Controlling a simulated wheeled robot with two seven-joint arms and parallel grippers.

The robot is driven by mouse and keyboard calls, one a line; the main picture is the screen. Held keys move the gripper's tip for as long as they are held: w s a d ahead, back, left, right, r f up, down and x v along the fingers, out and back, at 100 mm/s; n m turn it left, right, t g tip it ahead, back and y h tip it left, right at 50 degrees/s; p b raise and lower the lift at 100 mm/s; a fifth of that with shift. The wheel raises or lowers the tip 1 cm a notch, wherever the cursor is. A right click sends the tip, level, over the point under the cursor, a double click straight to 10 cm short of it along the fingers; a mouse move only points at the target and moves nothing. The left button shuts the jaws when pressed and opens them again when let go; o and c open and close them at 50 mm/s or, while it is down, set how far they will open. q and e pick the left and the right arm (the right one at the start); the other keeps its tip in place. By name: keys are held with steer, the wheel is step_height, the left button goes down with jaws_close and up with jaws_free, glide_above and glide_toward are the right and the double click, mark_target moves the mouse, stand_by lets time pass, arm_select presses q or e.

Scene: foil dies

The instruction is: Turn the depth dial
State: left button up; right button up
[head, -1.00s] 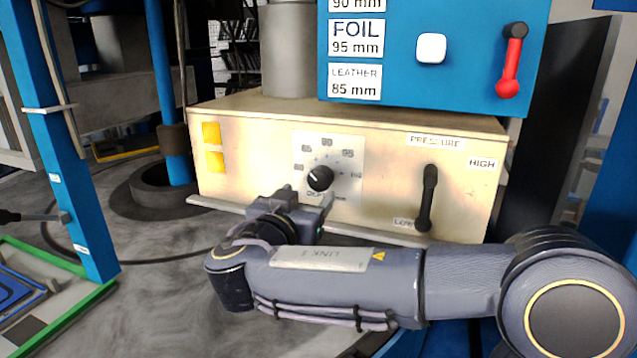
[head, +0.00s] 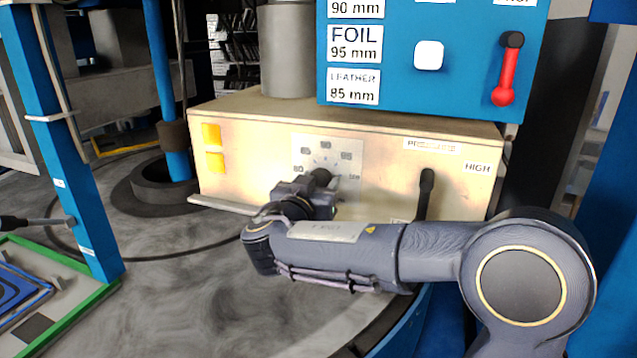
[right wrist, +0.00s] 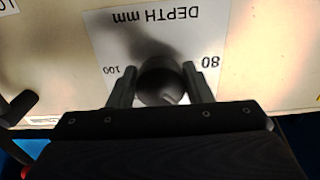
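The depth dial is a round black knob (head: 321,177) on a white scale plate (head: 343,150) on the front of the cream box. My right gripper (head: 318,184) is at the dial and partly hides it in the head view. In the right wrist view the knob (right wrist: 161,82) sits between the two fingers of my right gripper (right wrist: 160,72), one on each side, with little or no gap. The lettering DEPTH mm, 80 and 100 shows upside down there. A small light mark shows low on the knob's face. My left gripper is not in view.
A black pressure lever (head: 424,192) stands right of the dial, above my right forearm. A blue panel (head: 400,80) with a red lever (head: 507,72) is above the cream box (head: 250,130). A blue post (head: 75,190) stands at left.

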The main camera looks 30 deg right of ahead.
steer(key=c, duration=0.5)
steer(key=shift+f+b, duration=0.15)
steer(key=shift+b, duration=0.35)
steer(key=n+b, duration=0.3)
steer(key=b, duration=0.2)
steer(key=shift+f+b, duration=0.15)
steer(key=shift+b, duration=0.15)
steer(key=n+b, duration=0.2)
steer(key=n, duration=0.1)
steer(key=shift+r, duration=0.2)
steer(key=shift+r+n+b, duration=0.1)
steer(key=shift+n+b, duration=0.35)
steer(key=shift+n, duration=1.05)
steer(key=o, duration=1)
steer(key=shift+s, duration=0.1)
